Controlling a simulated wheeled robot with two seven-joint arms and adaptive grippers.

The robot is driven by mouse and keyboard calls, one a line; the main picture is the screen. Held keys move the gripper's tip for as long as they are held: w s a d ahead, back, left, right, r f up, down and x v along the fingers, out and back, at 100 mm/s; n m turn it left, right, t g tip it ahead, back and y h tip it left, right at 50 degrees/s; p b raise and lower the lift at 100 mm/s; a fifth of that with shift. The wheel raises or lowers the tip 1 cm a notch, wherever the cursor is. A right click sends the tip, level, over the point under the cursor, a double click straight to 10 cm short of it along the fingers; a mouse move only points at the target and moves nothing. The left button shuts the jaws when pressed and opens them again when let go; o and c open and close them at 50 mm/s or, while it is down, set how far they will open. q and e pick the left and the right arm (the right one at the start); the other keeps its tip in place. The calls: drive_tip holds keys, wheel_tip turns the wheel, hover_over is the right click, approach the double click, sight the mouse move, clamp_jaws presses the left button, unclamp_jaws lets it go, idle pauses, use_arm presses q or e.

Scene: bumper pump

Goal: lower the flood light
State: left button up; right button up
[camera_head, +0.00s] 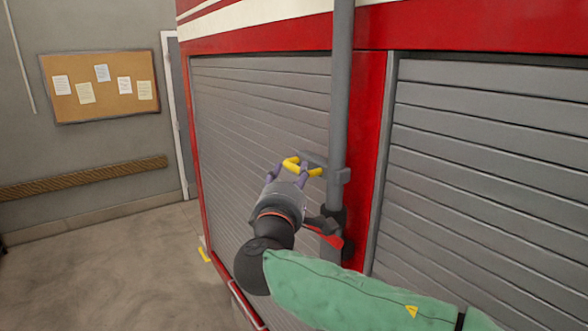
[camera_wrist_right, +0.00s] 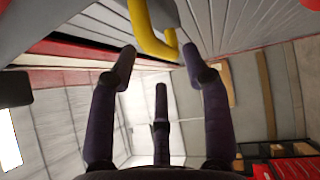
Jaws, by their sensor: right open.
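A grey vertical pole (camera_head: 341,90) stands in front of the red vehicle, with a bracket (camera_head: 338,174) on it. A yellow handle (camera_head: 292,165) sticks out from the bracket to the left. My right gripper (camera_head: 290,176) is just below the handle, its purple fingers spread open around or beside it; the head view does not settle which. In the right wrist view the yellow handle (camera_wrist_right: 150,35) hangs at the top, near the open fingertips (camera_wrist_right: 158,68), with nothing gripped. The flood light's lamp is not visible. My left gripper is not in view.
Grey roller shutters (camera_head: 260,110) and a red body panel (camera_head: 369,130) lie close behind my arm. A red and black part (camera_head: 325,232) sits low on the pole beside my wrist. A corkboard (camera_head: 100,85) hangs on the far wall. The floor at left (camera_head: 110,265) is clear.

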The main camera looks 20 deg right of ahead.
drive_tip(key=v, duration=0.7)
drive_tip(key=shift+s, duration=0.25)
drive_tip(key=shift+a, duration=0.2)
